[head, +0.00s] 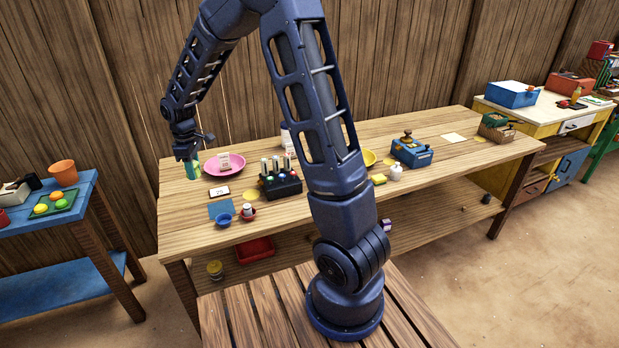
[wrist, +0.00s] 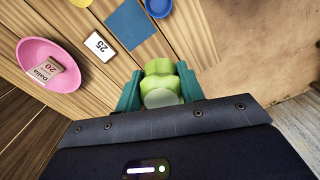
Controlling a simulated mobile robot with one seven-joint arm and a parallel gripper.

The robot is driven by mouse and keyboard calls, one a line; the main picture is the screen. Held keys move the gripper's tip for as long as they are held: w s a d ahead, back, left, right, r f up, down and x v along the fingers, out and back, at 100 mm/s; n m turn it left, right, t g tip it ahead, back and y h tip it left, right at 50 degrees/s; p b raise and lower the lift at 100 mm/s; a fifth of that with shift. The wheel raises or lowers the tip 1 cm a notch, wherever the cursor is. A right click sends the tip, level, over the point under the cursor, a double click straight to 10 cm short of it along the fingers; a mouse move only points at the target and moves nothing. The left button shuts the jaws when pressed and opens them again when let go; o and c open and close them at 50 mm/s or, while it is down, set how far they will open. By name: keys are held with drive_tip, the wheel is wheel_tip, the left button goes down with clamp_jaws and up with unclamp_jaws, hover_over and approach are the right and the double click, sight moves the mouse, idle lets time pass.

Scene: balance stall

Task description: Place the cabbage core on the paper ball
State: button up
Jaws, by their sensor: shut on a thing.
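My gripper (head: 192,167) is over the left end of the long wooden table in the head view. In the wrist view its teal fingers (wrist: 160,92) are shut on a light green piece with a pale end, which looks like the cabbage core (wrist: 159,68). In the head view the held piece is too small to make out clearly. I cannot identify the paper ball for certain. A small whitish lump (head: 396,173) sits right of the middle of the table, beside a yellow block.
A pink plate (head: 214,173) with a price box stands right beside my gripper. A "25" card (head: 219,191), blue square (head: 221,209), blue bowl (head: 224,220) and black rack (head: 281,187) lie further along. A blue box (head: 411,153) stands right. My arm hides part of the table.

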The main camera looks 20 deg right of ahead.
drive_tip(key=w+d+r+m, duration=0.2)
drive_tip(key=w+d+m, duration=0.15)
drive_tip(key=d, duration=1.25)
drive_tip(key=w+d+r+m, duration=0.1)
drive_tip(key=w+d+m, duration=0.25)
drive_tip(key=d, duration=1.35)
drive_tip(key=s+d+r+m, duration=0.1)
drive_tip(key=s+d+m, duration=0.15)
drive_tip(key=d, duration=1.05)
drive_tip(key=shift+n, duration=0.25)
drive_tip(key=f, duration=1.9)
drive_tip(key=shift+d+f, duration=0.1)
drive_tip(key=shift+d, duration=0.1)
drive_tip(key=shift+f, duration=0.15)
drive_tip(key=o, duration=0.8)
drive_tip(key=shift+o, duration=1)
